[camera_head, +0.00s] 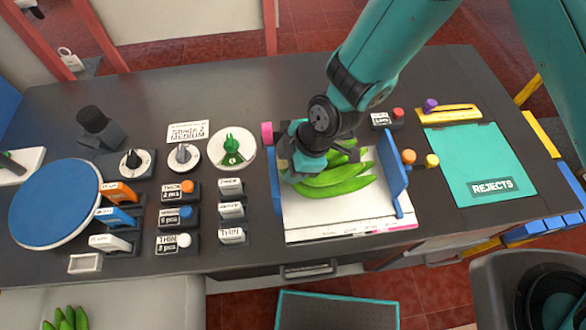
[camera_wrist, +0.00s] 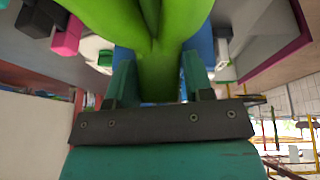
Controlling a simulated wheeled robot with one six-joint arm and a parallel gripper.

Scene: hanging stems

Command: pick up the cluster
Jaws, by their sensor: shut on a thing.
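The cluster (camera_head: 335,180) is a bunch of several green bananas, over the white board (camera_head: 345,220) in the middle of the table. It fills the upper middle of the wrist view (camera_wrist: 160,40), with its stem end between the two teal fingers. My gripper (camera_wrist: 158,80) is shut on the cluster's stem. In the head view my gripper (camera_head: 312,165) comes down from above and hides part of the bananas. I cannot tell whether the bananas touch the board.
Blue side plates (camera_head: 394,175) flank the board. A blue round disc (camera_head: 55,203), several dials and labelled blocks stand to the left. A teal rejects mat (camera_head: 475,155) lies to the right. A second green bunch (camera_head: 66,319) shows at the bottom left.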

